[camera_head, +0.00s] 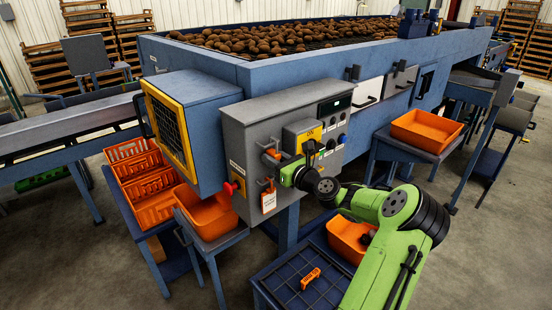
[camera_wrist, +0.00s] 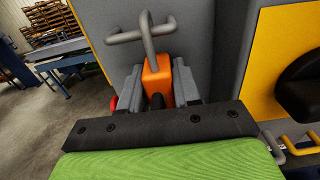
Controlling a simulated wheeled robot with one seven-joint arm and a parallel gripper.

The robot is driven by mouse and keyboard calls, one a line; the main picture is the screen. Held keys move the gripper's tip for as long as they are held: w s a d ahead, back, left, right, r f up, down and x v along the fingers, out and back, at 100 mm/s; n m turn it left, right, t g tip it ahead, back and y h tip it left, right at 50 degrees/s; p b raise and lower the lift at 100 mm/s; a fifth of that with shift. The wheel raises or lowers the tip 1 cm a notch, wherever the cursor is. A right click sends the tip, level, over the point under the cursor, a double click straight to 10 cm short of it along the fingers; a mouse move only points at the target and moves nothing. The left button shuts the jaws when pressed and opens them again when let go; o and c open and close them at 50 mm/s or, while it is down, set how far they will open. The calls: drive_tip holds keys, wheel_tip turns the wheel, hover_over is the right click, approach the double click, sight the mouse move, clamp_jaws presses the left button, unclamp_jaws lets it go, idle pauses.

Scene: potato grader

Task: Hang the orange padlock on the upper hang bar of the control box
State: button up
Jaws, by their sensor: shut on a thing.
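The orange padlock (camera_wrist: 157,80) is upright between the fingers of my gripper (camera_wrist: 155,95), which is shut on its body. Its grey shackle (camera_wrist: 147,35) rises from the body and crosses the grey upper hang bar (camera_wrist: 122,38); I cannot tell whether it is around the bar or only in front of it. In the head view the padlock (camera_head: 270,154) is small at the upper left of the front of the grey control box (camera_head: 250,140). My gripper (camera_head: 280,172) reaches it from the right and partly hides it.
A lower bar with an orange-and-white tag (camera_head: 269,202) is below my gripper. A red knob (camera_head: 239,187) sticks out at the box's left. A yellow panel (camera_head: 297,132) is to the right. An orange bin (camera_head: 208,212) stands below left; a blue table (camera_head: 285,290) is below.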

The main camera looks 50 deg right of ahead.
drive_tip(key=o, duration=1.1)
drive_tip(key=shift+c, duration=0.2)
drive_tip(key=shift+s, duration=0.1)
drive_tip(key=s+a, duration=0.1)
drive_tip(key=s, duration=1.4)
drive_tip(key=shift+s+a, duration=0.25)
drive_tip(key=shift+a, duration=0.15)
